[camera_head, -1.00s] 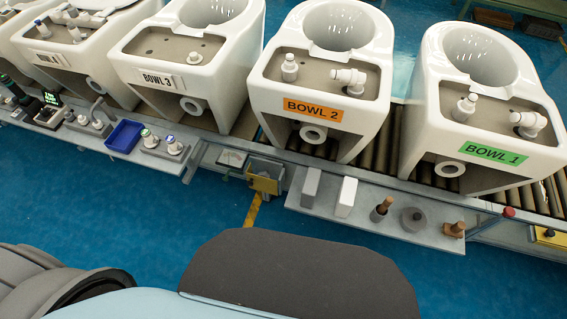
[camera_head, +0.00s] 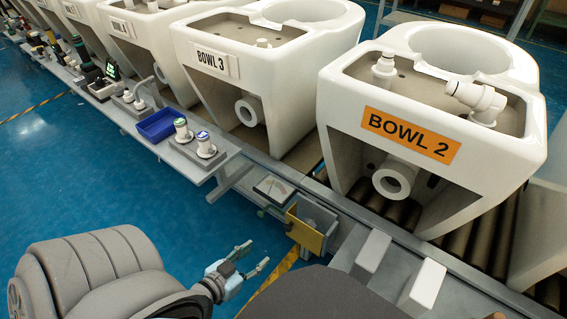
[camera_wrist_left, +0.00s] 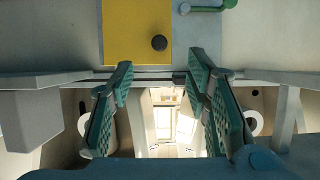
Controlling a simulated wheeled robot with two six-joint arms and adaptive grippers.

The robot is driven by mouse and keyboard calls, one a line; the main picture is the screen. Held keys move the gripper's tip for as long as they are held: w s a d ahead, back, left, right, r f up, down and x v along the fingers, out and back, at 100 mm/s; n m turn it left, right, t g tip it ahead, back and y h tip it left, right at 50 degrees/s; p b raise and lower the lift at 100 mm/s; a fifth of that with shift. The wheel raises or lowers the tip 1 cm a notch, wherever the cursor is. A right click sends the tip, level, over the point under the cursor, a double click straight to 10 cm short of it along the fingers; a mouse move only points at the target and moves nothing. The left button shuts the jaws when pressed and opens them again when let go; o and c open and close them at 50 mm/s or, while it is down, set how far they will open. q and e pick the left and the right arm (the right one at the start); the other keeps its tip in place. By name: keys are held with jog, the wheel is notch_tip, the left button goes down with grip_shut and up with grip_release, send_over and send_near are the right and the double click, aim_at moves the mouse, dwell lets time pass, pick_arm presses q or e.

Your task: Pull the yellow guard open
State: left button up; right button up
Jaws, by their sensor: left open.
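The yellow guard (camera_head: 304,233) is a small upright plate at the front edge of the conveyor, below and left of Bowl 2, with a grey box-like part behind it. In the left wrist view the yellow guard (camera_wrist_left: 128,32) fills the upper middle and carries a round black knob (camera_wrist_left: 159,43). My left gripper (camera_head: 254,256) is open and empty, left of the guard and apart from it. Its two green-padded fingers (camera_wrist_left: 165,95) are spread in the wrist view, with the knob above the gap between them. My right gripper is not in view.
White toilet bowls, including Bowl 2 (camera_head: 440,110) and Bowl 3 (camera_head: 262,60), stand on the rollers. A shelf with a blue tray (camera_head: 160,124) and white fittings (camera_head: 204,145) juts out left of the guard. White blocks (camera_head: 423,287) stand at its right. The blue floor is free at left.

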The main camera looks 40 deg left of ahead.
pick_arm(q)
jog(key=b, duration=0.3)
send_near(286, 229)
jog(key=f+x, duration=0.1)
jog(key=x, duration=0.2)
jog(key=b+x, duration=0.1)
jog(key=x, duration=0.1)
jog(key=b+x, duration=0.1)
jog(key=x, duration=0.1)
jog(key=shift+w+r, duration=0.1)
jog(key=shift+w, duration=0.5)
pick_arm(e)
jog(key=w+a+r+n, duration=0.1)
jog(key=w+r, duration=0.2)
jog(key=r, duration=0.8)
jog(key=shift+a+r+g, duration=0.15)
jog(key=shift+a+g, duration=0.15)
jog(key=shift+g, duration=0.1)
pick_arm(q)
jog(key=shift+c, duration=0.3)
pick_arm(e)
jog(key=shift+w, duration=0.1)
pick_arm(q)
grip_shut()
